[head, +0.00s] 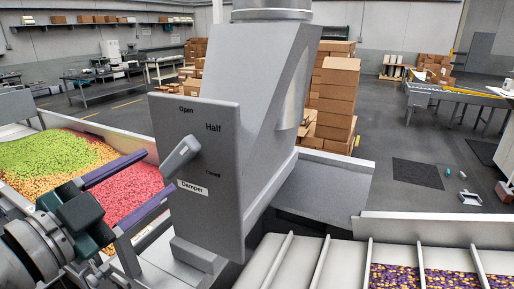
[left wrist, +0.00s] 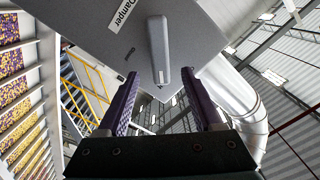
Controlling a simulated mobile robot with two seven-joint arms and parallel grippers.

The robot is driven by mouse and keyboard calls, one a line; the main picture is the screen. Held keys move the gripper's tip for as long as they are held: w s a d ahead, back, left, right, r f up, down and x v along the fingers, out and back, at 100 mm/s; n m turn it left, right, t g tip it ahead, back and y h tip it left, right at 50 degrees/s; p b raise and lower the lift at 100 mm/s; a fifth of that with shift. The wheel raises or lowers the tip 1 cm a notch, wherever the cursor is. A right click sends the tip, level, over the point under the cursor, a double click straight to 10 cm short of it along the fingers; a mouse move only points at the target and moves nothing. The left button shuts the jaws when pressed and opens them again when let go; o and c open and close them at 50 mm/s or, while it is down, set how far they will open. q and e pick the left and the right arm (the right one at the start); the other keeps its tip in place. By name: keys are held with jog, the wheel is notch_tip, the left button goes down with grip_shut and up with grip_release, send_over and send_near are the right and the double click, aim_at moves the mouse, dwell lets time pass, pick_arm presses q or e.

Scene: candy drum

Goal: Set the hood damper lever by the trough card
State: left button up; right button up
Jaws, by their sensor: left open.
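The grey damper panel (head: 222,215) fills the middle of the head view, with "Open", "Half", a fainter third mark and a "Damper" label. The grey lever (head: 181,156) sticks out from it; its exact setting is hard to tell. My left gripper (head: 161,169) is open, its two purple fingers reaching toward the lever. In the left wrist view the lever (left wrist: 159,48) lies between and just beyond the fingertips of the gripper (left wrist: 158,76), with gaps on both sides. I cannot make out a trough card. My right gripper is not in view.
A trough (head: 108,137) with green, orange and red candies lies left behind my left gripper. A slatted tray (head: 393,251) with purple and yellow pieces is at lower right. Stacked cartons (head: 336,95) stand behind the hood.

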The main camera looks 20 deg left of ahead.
aim_at(177, 158)
pick_arm(q)
jog(key=w+p, duration=0.1)
jog(key=w, duration=0.4)
jog(key=shift+w+d+r, duration=0.1)
jog(key=shift+w+d, duration=0.05)
jog(key=shift+w, duration=0.2)
jog(key=shift+w+d, duration=0.1)
jog(key=shift+w, duration=0.75)
grip_shut()
